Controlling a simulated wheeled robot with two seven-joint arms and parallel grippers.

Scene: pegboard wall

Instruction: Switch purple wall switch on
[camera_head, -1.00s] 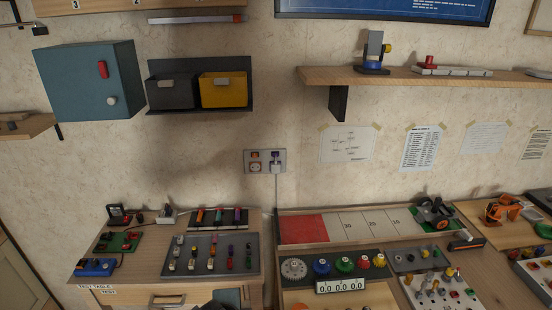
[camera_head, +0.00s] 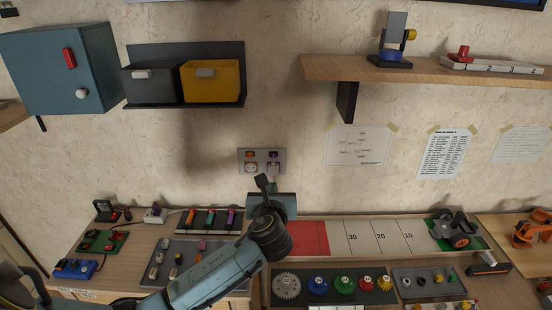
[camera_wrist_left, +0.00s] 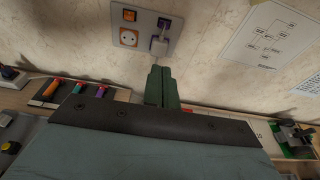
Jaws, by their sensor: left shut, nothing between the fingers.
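The purple wall switch (camera_head: 273,155) is at the upper right of a grey wall plate (camera_head: 241,155). In the left wrist view the purple switch (camera_wrist_left: 164,27) sits above a plugged-in grey plug (camera_wrist_left: 159,46). An orange switch (camera_wrist_left: 129,15) is left of it, above a white and orange socket (camera_wrist_left: 129,38). My left gripper (camera_wrist_left: 161,72) is shut and empty, its fingers pointing at the wall just below the plate, apart from the switch. In the head view my left gripper (camera_head: 262,183) hides the lower part of the plug. My right gripper is not in view.
A wooden shelf (camera_head: 430,72) juts out at the upper right. Grey and yellow bins (camera_head: 212,84) and a blue cabinet (camera_head: 60,70) hang at the upper left. Below are benches with coloured parts and a red-ended numbered board (camera_head: 395,236). The wall around the plate is clear.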

